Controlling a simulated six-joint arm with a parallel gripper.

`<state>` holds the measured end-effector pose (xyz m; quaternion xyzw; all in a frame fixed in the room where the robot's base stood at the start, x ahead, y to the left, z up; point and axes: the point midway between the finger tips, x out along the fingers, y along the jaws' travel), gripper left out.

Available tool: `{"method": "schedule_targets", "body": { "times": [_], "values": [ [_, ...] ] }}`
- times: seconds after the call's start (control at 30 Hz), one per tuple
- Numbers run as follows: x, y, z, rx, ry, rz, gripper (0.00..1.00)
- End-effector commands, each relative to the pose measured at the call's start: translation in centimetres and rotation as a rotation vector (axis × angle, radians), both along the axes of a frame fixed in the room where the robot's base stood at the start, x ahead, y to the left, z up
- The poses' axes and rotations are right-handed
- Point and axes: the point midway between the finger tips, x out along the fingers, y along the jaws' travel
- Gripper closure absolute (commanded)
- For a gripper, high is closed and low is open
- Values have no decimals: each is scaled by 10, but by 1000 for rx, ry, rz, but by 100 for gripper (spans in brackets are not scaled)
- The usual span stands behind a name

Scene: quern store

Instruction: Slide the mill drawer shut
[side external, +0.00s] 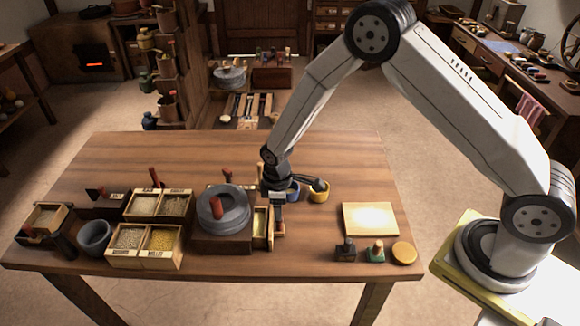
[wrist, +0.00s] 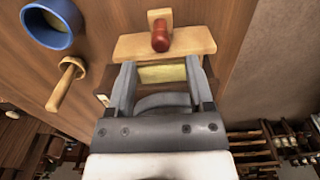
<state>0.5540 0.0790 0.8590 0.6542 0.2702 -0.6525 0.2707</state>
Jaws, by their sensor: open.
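The mill is a round grey stone with a red handle (side external: 216,208) on a dark wooden base (side external: 222,243). Its drawer (side external: 262,222) stands out of the right side of the base, with pale yellow contents inside. In the wrist view, the drawer's light wooden front (wrist: 190,42) carries a red knob (wrist: 160,36), and yellowish contents (wrist: 162,73) show behind it. My gripper (side external: 279,234) is low at the drawer's front end. Its fingers (wrist: 163,82) are apart, with the drawer showing between them. I cannot tell whether either finger touches the drawer.
Grain boxes (side external: 145,242) and a grey mortar (side external: 95,236) stand left of the mill. A pale board (side external: 370,219) and small stamps (side external: 345,250) lie right. Bare tabletop separates them from the drawer.

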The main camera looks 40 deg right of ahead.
Motion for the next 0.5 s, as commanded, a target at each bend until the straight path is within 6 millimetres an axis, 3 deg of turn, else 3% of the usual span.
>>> {"method": "schedule_targets", "body": {
  "times": [0.43, 0.47, 0.5],
  "values": [
    [0, 0, 9, 0, 0, 0, 33],
    [0, 0, 9, 0, 0, 0, 36],
    [0, 0, 9, 1, 1, -1, 49]
  ]
}}
